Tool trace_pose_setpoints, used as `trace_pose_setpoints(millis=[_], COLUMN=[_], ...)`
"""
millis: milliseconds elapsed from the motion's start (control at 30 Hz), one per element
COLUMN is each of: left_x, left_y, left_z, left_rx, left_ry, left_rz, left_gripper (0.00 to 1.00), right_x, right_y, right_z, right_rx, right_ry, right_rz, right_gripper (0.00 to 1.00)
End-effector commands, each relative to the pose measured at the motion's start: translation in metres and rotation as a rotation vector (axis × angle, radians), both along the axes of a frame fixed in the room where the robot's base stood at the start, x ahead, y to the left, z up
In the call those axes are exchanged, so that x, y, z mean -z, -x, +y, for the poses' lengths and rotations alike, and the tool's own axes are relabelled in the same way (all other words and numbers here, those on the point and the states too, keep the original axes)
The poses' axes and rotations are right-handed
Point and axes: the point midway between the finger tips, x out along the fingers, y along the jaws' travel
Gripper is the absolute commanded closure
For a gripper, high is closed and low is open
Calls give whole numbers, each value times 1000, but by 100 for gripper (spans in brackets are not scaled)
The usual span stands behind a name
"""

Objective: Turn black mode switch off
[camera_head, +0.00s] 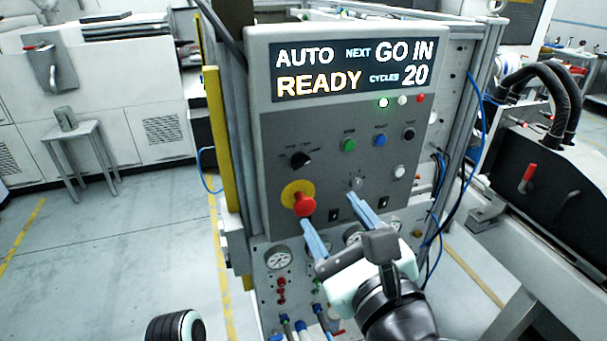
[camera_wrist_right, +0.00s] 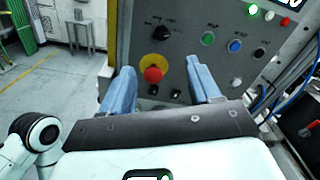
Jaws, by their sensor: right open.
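My left gripper is out of view.
A red emergency button (camera_head: 304,203) on a yellow ring sits just below the switch. Green (camera_head: 349,145), blue (camera_head: 380,140) and black (camera_head: 409,134) buttons are to its right. The lit display (camera_head: 352,70) reads AUTO, READY. Pressure gauges (camera_head: 278,258) and hoses are below.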

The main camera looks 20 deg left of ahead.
Motion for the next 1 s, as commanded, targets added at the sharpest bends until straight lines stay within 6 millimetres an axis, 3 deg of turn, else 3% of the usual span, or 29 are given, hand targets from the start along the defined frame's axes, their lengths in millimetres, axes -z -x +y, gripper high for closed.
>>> trace_pose_setpoints(millis=[167, 700, 1000], left_x=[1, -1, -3], left_y=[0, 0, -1], left_z=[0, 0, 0], left_rx=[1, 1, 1], left_ry=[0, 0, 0], left_rz=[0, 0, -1], left_gripper=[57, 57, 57], right_x=[-4, -3, -4], right_y=[-7, -93, -109], right_z=[6, 64, 74], right_rx=[-4, -4, -2], right_ry=[-19, -13, -14], right_rz=[4, 1, 0], right_gripper=[38, 38, 38])
